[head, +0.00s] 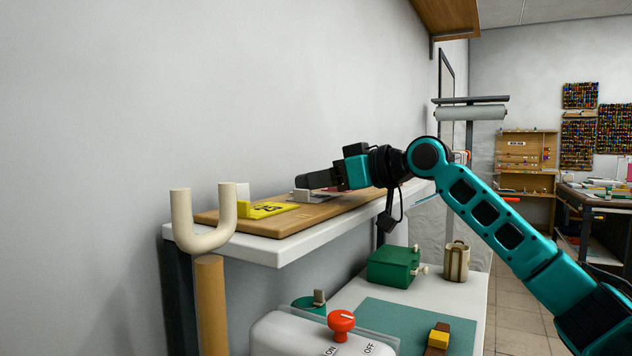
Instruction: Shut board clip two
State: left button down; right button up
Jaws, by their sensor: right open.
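A wooden board (290,220) lies on a white shelf along the left wall. A yellow card (268,209) with dark figures lies on the board, with a small pale clip (243,192) at its left end. A second pale clip (303,195) sits farther along the board, just below my right gripper's tips. I cannot tell which clip is number two or whether either is shut. My right gripper (314,181) is open, seen side-on, low over the board and pointing left; contact with the clip cannot be told. My left gripper is out of view.
A cream U-shaped hook (204,240) on a wooden post stands before the shelf's near end. Below are a green box (393,266), a striped canister (456,262) and a red knob (341,322) on a grey housing. A wooden shelf (449,15) hangs above.

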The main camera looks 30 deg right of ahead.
jog(key=b+v, duration=0.1)
jog(key=v, duration=1.1)
jog(key=shift+b, duration=0.35)
jog(key=shift+d, duration=0.1)
jog(key=shift+s, duration=0.1)
